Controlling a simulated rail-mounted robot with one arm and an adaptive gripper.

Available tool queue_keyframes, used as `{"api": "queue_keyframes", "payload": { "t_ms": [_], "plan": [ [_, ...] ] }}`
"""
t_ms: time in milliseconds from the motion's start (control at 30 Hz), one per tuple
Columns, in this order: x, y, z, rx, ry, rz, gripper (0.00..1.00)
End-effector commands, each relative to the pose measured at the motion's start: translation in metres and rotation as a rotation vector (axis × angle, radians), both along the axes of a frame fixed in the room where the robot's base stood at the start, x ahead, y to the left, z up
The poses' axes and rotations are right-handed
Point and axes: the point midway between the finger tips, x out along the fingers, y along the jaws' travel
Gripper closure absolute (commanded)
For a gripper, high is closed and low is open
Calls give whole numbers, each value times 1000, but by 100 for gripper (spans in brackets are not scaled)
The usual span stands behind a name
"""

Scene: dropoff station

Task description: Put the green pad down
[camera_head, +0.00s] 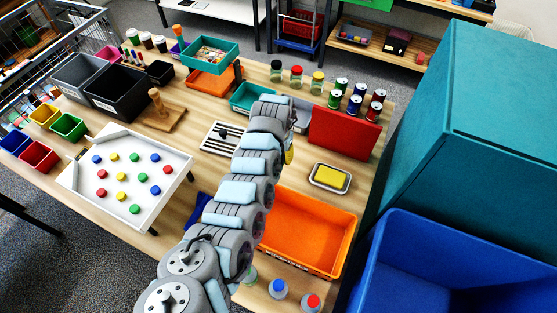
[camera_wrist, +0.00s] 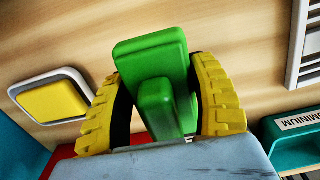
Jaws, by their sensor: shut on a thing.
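My gripper (camera_wrist: 158,75) has ridged yellow fingers and is shut on the green pad (camera_wrist: 150,50), a block with a smaller raised grip between the fingers. Bare wooden tabletop shows beyond the pad; I cannot tell how high it is above it. In the head view only a bit of yellow finger (camera_head: 289,152) shows past my arm, and the green pad is hidden. A yellow pad (camera_head: 329,176) lies in a white-rimmed tray (camera_head: 347,187). It also shows at the left of the wrist view (camera_wrist: 52,100).
A red panel (camera_head: 343,133) stands behind the tray. An orange crate (camera_head: 310,230) is in front. A striped rack (camera_head: 222,138) and a teal bin (camera_head: 250,96) are left of my arm. Cans and jars line the back. Wood is bare around the yellow pad's tray.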

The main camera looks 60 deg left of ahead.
Motion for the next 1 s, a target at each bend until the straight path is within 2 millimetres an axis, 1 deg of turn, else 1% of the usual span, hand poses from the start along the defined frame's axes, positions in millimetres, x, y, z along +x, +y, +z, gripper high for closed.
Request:
{"api": "queue_keyframes", "payload": {
  "t_ms": [400, 667, 867, 900, 1000],
  "plan": [
    [4, 12, -22, -4, 8, -2, 77],
    [6, 16, -25, -2, 5, -2, 77],
    [9, 19, -32, -8, 3, 4, 77],
    [8, 19, -43, -10, 4, 5, 77],
    [9, 20, -55, -5, 1, 5, 77]
  ]
}}
